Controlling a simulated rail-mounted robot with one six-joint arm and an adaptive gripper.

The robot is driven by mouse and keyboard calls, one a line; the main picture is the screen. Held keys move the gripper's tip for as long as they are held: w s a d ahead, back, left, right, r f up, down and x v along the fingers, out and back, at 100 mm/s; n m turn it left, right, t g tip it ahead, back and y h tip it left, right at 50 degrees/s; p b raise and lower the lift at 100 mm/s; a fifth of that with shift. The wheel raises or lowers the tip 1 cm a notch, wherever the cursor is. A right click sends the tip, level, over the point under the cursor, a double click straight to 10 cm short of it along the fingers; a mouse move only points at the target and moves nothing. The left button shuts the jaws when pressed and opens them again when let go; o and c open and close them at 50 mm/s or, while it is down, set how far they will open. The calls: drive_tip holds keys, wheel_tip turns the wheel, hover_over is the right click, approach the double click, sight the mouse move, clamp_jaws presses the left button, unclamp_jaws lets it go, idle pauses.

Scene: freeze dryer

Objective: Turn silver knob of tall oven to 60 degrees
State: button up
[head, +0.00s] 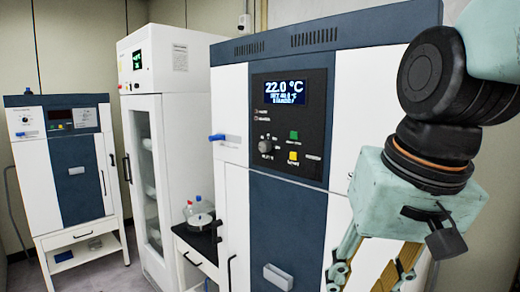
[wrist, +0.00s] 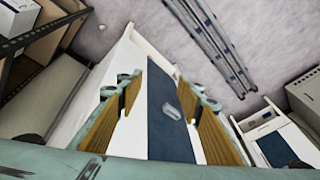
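The nearest tall white-and-navy oven (head: 240,110) fills the middle of the head view. Its black control panel has a lit display (head: 285,92) reading 22.0 °C, with a smaller set line that looks like 40.0 °C and a standby line. A small grey-silver knob (head: 265,146) sits at the panel's lower left, beside a green and a yellow button. Its pointer angle is too small to tell. My gripper (head: 375,275) hangs fingers-down to the right of the panel, below knob height, apart from the knob. In the wrist view its fingers (wrist: 165,135) are spread, with nothing held between them.
A smaller white-and-navy oven (head: 70,165) stands on a frame at the far left. A tall white glass-door cabinet (head: 140,165) stands between. A dark side table (head: 200,238) holds glassware. A door handle (head: 278,276) sticks out low on the near oven; a blue-tipped latch (head: 217,137) juts out left.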

drive_tip(key=w+a+f+n+g, duration=0.1)
drive_tip(key=w+a+f, duration=0.4)
drive_tip(key=w+a, duration=0.5)
drive_tip(key=w+a+f+g, duration=0.1)
drive_tip(key=w+a+f, duration=0.4)
drive_tip(key=w+a, duration=0.5)
drive_tip(key=w+d+r+n+t+h, duration=0.1)
drive_tip(key=d+r+n+h, duration=0.2)
drive_tip(key=n, duration=0.5)
drive_tip(key=w+d+r+n+t+h, duration=0.1)
drive_tip(key=w+d+r+n+h, duration=0.1)
drive_tip(key=d+n+h, duration=0.35)
drive_tip(key=w+a+r+n+t+h+p, duration=0.1)
drive_tip(key=w+a+r+n+t+h, duration=0.1)
drive_tip(key=w+a+r+n+t, duration=0.2)
drive_tip(key=w+a+r+n+t+h+p, duration=0.1)
drive_tip(key=w+a+r+n+t, duration=0.3)
drive_tip(key=a+r+n, duration=0.6)
wheel_tip(320, 180, up, 6)
drive_tip(key=shift+a+f+n+t+h, duration=0.2)
drive_tip(key=shift+a+n+t+h, duration=0.15)
drive_tip(key=shift+n+t+h, duration=0.7)
drive_tip(key=shift+w+d, duration=0.1)
